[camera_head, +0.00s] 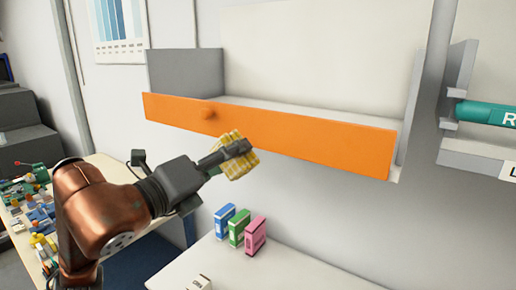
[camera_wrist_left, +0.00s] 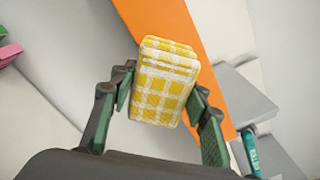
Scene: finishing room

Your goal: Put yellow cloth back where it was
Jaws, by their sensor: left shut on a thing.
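The yellow cloth (camera_head: 238,160) is a folded yellow-and-white checked bundle. My left gripper (camera_head: 232,152) is shut on it and holds it in the air in front of the orange board of the wall shelf, near its lower edge. In the left wrist view the cloth (camera_wrist_left: 162,84) sits between the two fingers of the left gripper (camera_wrist_left: 158,106). The wall shelf (camera_head: 300,110) has grey sides, an orange front board (camera_head: 270,135) with a round orange knob, and an open space behind the board. My right gripper is not in view.
Blue, green and pink boxes (camera_head: 255,235) stand on a white table (camera_head: 225,262) below the shelf. At the right, a grey bracket holds a teal cylinder (camera_head: 487,113) with lettering. A cluttered bench (camera_head: 105,165) is at the left. The air before the shelf is clear.

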